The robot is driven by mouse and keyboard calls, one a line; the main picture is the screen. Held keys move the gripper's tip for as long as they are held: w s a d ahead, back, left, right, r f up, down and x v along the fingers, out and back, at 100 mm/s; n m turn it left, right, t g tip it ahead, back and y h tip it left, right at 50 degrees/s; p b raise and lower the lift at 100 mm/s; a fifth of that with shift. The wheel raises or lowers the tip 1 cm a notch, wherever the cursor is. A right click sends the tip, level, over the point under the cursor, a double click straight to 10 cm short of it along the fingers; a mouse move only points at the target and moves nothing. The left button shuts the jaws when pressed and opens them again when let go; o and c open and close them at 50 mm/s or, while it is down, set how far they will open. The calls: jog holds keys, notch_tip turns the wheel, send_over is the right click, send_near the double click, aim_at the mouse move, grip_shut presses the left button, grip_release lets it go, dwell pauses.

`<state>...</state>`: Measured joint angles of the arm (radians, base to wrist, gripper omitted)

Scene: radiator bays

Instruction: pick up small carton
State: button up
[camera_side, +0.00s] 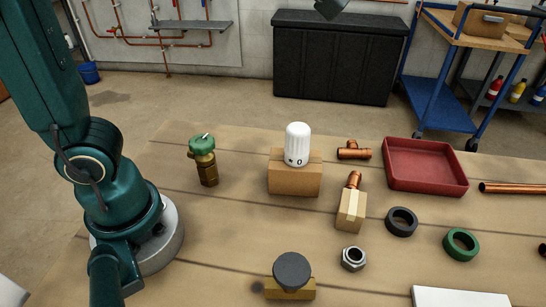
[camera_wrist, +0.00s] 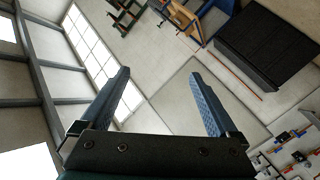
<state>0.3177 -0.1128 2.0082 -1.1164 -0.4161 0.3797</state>
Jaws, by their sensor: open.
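A small carton (camera_side: 350,212), light brown with a pale tape strip, stands on the table right of centre in the side view. A copper elbow (camera_side: 353,180) shows at its top far edge; I cannot tell whether it rests on the carton or behind it. A wider brown carton (camera_side: 294,181) stands to its left, with a white thermostat head (camera_side: 298,143) on it or just behind it. My gripper (camera_wrist: 160,75) is open and empty in the wrist view, facing the room's windows and wall, away from the table. No carton shows there.
A brass valve with green cap (camera_side: 205,165) stands at left. A copper tee (camera_side: 353,150), red tray (camera_side: 425,166), black ring (camera_side: 401,222), green ring (camera_side: 461,244) and steel nut (camera_side: 353,259) surround the small carton. A black knob (camera_side: 292,270) is in front. The table's left middle is clear.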

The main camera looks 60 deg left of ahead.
jog(key=w+f+n+g+y, duration=0.2)
jog(key=w+f+n+y, duration=0.1)
jog(key=f, duration=0.2)
jog(key=g+y, duration=0.5)
jog(key=g, duration=0.1)
send_over(352, 196)
jog(key=w+a, duration=0.2)
jog(key=w, duration=0.1)
notch_tip(352, 196, down, 22)
jog(key=s+d+f, duration=0.1)
jog(key=f, duration=0.1)
jog(key=s+d+f+m, duration=0.1)
jog(key=s+d+f, duration=0.1)
jog(key=f, duration=0.1)
jog(key=s+d+f+m, duration=0.1)
jog(key=f, duration=0.1)
jog(key=shift+s+d+f, duration=0.15)
jog(key=shift+s+f, duration=0.2)
jog(key=shift+s, duration=0.05)
jog(key=shift+x, duration=2.4)
jog(key=shift+w+r, duration=0.1)
grip_shut()
